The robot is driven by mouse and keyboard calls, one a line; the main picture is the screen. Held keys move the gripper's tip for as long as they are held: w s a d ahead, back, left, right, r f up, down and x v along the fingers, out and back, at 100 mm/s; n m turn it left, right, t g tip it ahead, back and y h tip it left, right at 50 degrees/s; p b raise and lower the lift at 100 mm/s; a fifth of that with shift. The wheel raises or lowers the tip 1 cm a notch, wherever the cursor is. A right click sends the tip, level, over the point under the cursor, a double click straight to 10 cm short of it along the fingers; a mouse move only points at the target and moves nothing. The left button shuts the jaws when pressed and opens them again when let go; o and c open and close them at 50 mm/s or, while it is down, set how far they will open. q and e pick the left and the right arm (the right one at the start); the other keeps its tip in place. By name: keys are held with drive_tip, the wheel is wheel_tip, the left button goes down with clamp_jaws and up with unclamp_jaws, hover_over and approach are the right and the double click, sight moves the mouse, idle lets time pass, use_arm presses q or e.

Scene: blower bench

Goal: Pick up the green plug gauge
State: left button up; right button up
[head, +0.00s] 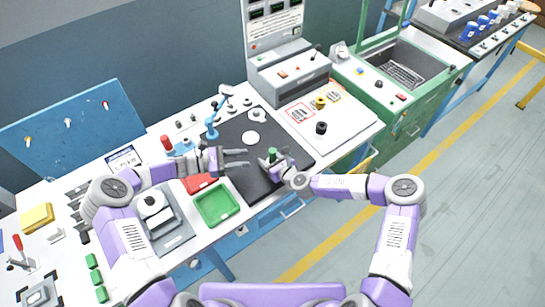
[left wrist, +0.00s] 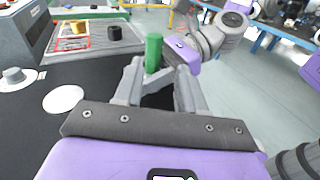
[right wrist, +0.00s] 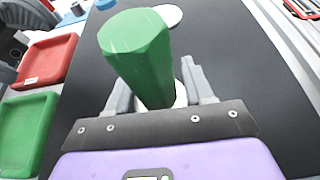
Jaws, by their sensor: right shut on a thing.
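The green plug gauge (head: 272,152) stands upright over the black mat (head: 243,181). Its green hexagonal handle (right wrist: 137,55) fills the middle of the right wrist view, with a pale lower part between the fingers. My right gripper (head: 268,161) is shut on the gauge below the handle. I cannot tell whether the gauge's lower end touches the mat. My left gripper (head: 240,158) is open and empty, to the left of the gauge. In the left wrist view the gauge (left wrist: 153,52) shows beyond the open left fingers.
A red tray (head: 200,184) and a green tray (head: 214,206) sit left of the mat. A white disc (head: 253,138) lies on the mat, and a blue stand (head: 212,124) is at its left edge. Black and yellow knobs (head: 321,128) stand on the white panel at right.

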sight(273, 152)
use_arm(q)
drive_tip(key=shift+n+t+h, duration=0.3)
drive_tip(key=shift+n, duration=0.4)
drive_tip(key=shift+w+f+x, duration=0.1)
drive_tip(key=shift+w+x, duration=0.05)
drive_tip(key=shift+x, duration=2.75)
drive_tip(key=shift+w+f+x, duration=0.1)
drive_tip(key=shift+x, duration=2.75)
drive_tip(key=shift+a, duration=0.1)
clamp_jaws()
wheel_tip(273, 152, up, 10)
drive_tip(key=shift+r, duration=0.1)
use_arm(e)
drive_tip(key=o, duration=1.3)
